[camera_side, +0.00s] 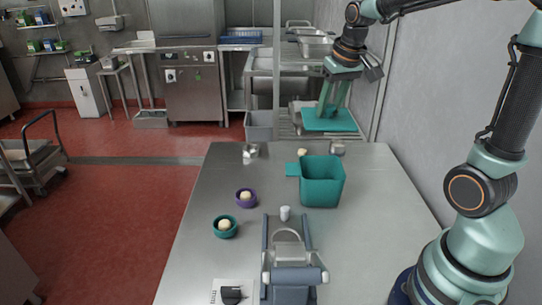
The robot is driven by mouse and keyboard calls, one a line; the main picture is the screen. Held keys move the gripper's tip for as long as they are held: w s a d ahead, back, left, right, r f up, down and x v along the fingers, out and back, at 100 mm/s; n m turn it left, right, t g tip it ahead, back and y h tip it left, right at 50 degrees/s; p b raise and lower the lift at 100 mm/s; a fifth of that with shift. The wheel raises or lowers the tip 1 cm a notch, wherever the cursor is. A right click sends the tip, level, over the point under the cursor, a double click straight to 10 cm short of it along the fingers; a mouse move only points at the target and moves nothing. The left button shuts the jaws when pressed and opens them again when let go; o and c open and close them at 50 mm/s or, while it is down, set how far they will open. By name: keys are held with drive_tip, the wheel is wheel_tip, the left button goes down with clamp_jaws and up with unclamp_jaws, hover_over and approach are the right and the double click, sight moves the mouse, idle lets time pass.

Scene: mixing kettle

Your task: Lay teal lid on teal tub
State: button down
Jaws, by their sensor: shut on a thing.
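The teal tub (322,183) stands upright on the steel table, right of its middle, with its open top showing. A small teal tab sticks out from its left rim. The teal lid (328,121) is a flat square plate with an upright handle. My gripper (333,98) is shut on the lid's handle and holds the lid level in the air. In the picture the lid appears above and behind the tub, apart from it. How far it is from the tub in depth I cannot tell.
A purple bowl (245,197) and a teal bowl (224,228), each with a pale ball, sit left of the tub. A blue-grey device (290,270) and a black knob (232,294) are at the front. A small white cup (285,212) stands behind the device. A wall rises at right.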

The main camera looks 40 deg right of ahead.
wheel_tip(320, 180, down, 11)
drive_tip(key=shift+r, duration=0.2)
idle(0.5)
drive_tip(key=shift+w+f, duration=0.1)
drive_tip(key=shift+f, duration=0.35)
idle(0.4)
drive_tip(key=shift+f, duration=1)
drive_tip(key=shift+f, duration=0.2)
unclamp_jaws()
idle(0.5)
drive_tip(key=shift+r, duration=0.15)
drive_tip(key=v, duration=0.6)
drive_tip(key=shift+r, duration=0.4)
idle(0.4)
